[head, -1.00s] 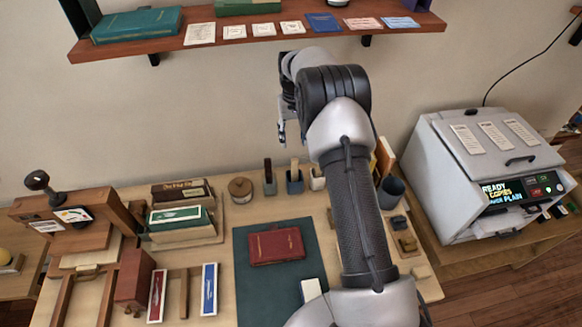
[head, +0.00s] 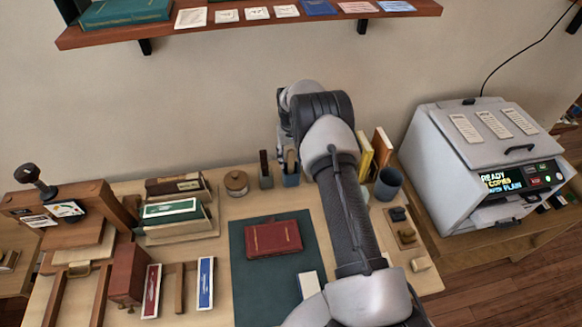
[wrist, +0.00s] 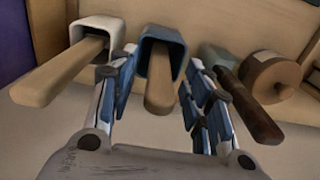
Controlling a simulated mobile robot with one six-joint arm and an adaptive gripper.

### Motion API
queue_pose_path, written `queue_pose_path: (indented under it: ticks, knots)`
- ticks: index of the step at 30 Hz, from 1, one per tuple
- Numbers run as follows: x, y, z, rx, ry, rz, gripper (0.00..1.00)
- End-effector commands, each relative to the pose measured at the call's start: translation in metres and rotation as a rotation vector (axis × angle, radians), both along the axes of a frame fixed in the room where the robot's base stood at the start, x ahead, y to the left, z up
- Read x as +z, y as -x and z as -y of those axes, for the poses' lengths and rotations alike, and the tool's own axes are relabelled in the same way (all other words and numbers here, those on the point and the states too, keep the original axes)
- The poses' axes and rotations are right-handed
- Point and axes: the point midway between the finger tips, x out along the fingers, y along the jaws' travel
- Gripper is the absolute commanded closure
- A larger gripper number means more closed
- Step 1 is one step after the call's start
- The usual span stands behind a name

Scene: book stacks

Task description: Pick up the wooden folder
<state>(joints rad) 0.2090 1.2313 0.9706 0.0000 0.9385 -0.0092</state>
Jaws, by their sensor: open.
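Several small holders stand in a row at the back of the bench. The blue holder (wrist: 165,45) has a pale, flat wooden stick (wrist: 160,82) in it, which looks like the wooden folder. A similar pale stick (wrist: 60,72) leans out of a white holder (wrist: 98,27) on the left in the wrist view. I cannot tell the two sticks' kinds apart for certain. My gripper (wrist: 160,68) is open, with one finger on each side of the stick in the blue holder. No contact shows. In the head view the blue holder (head: 291,180) is just below my gripper.
A grey holder with a dark handle (wrist: 250,107) and a round wooden pot (wrist: 270,77) stand close to the right finger in the wrist view. Upright books (head: 374,152) and a dark cup (head: 388,184) are right of my arm. A red book (head: 273,238) lies on the green mat.

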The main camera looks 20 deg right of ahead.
Motion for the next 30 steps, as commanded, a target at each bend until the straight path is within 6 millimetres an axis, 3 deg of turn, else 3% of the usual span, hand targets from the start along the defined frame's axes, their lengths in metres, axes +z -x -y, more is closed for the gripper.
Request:
queue_pose_path:
  ticks: [3, 11, 30]
  knots:
    - [-0.021, 0.001, 0.000, 0.000, -0.001, -0.003, 0.55]
    - [-0.025, 0.000, 0.000, 0.000, 0.000, 0.000, 0.55]
    - [-0.025, 0.001, 0.000, 0.000, 0.000, -0.001, 0.97]
